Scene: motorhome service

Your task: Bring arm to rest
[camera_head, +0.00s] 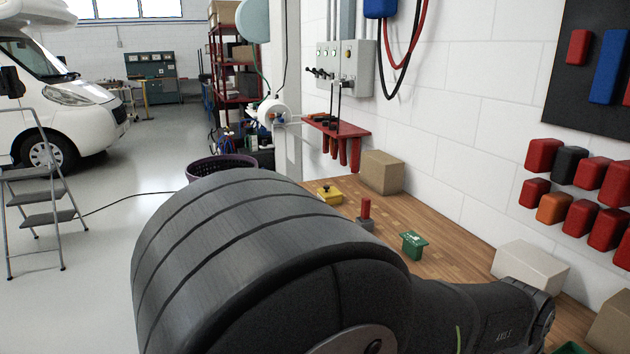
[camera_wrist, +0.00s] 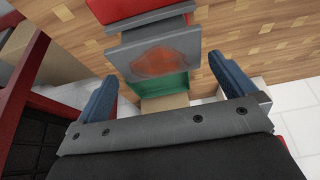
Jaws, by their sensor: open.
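My gripper (camera_wrist: 163,66) shows in the wrist view with its two blue fingers spread wide apart. A grey block (camera_wrist: 190,46) with a rust-red patch shows beyond and between the fingers, with a green part (camera_wrist: 163,86) just below it. I cannot tell how far they are from the fingers; nothing is visibly clamped. In the head view my large dark arm fills the foreground and reaches to the lower right; the fingers are not visible there.
On the wooden bench (camera_head: 440,262) stand a yellow box (camera_head: 330,195), a red-topped grey piece (camera_head: 366,212), a green box (camera_head: 413,245), a cardboard box (camera_head: 382,172) and a pale box (camera_head: 528,268). A red rack (camera_head: 338,131) and bins (camera_head: 542,155) hang on the wall.

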